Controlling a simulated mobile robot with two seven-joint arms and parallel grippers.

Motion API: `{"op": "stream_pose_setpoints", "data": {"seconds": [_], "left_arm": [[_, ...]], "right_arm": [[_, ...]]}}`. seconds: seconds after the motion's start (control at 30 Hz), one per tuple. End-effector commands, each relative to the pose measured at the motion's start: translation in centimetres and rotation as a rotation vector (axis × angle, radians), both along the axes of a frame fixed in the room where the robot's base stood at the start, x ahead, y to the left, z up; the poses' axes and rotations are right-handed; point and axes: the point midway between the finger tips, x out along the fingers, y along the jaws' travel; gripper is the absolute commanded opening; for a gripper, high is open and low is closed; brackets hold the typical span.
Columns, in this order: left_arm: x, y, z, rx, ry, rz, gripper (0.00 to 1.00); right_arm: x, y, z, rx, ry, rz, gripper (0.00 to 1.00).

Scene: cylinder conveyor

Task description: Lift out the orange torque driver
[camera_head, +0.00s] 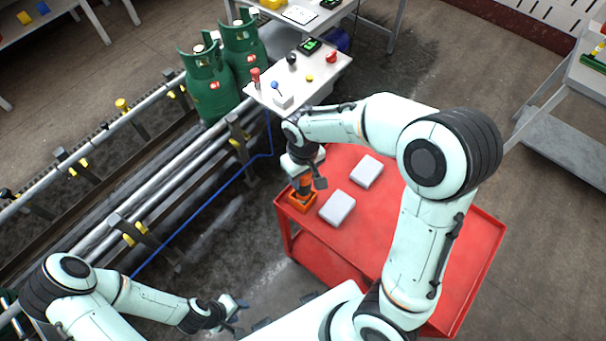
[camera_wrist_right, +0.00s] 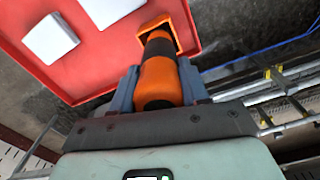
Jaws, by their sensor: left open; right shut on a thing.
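The orange torque driver (camera_wrist_right: 160,78) is between the fingers of my right gripper (camera_wrist_right: 158,88), which is shut on it. Its dark lower part points into an orange square holder (camera_wrist_right: 178,20) at the corner of the red cart top; I cannot tell how deep it sits. In the head view the holder (camera_head: 303,203) is at the cart's left corner, with my right gripper (camera_head: 306,180) right above it and the driver mostly hidden. My left gripper (camera_head: 232,308) is open and empty, low over the floor left of the cart.
The red cart (camera_head: 400,210) carries two pale boxes, one nearer (camera_head: 337,207) and one farther (camera_head: 367,171). A white control panel table (camera_head: 300,85) stands behind it. Green gas cylinders (camera_head: 210,90) stand on the conveyor (camera_head: 110,210) at the left.

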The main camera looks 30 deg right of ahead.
Motion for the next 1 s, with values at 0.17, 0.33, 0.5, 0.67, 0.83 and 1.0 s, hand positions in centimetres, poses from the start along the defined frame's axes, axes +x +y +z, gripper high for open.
{"op": "stream_pose_setpoints", "data": {"seconds": [0.17, 0.33, 0.5, 0.67, 0.83, 1.0], "left_arm": [[0.8, 0.0, 0.9, 0.000, -0.009, 0.000, 0.43], [1.3, 0.0, 1.4, 0.000, -0.016, 0.000, 0.43], [1.9, 0.0, 2.0, 0.000, -0.021, 0.000, 0.43], [2.4, 0.0, 2.5, 0.000, -0.028, 0.000, 0.43], [3.1, 0.0, 3.0, 0.000, -0.035, 0.000, 0.43], [3.5, 0.0, 3.4, 0.001, -0.040, 0.000, 0.43]], "right_arm": [[0.2, 0.0, 1.3, 0.001, -0.005, 0.001, 0.08], [0.3, 0.0, 2.2, 0.001, -0.007, 0.001, 0.08], [0.2, 0.0, 3.0, 0.001, -0.006, 0.001, 0.08], [0.2, 0.0, 3.8, 0.001, -0.006, 0.001, 0.08], [0.3, 0.0, 4.6, 0.001, -0.007, 0.001, 0.08], [0.2, 0.0, 5.5, 0.001, -0.006, 0.000, 0.08]]}}
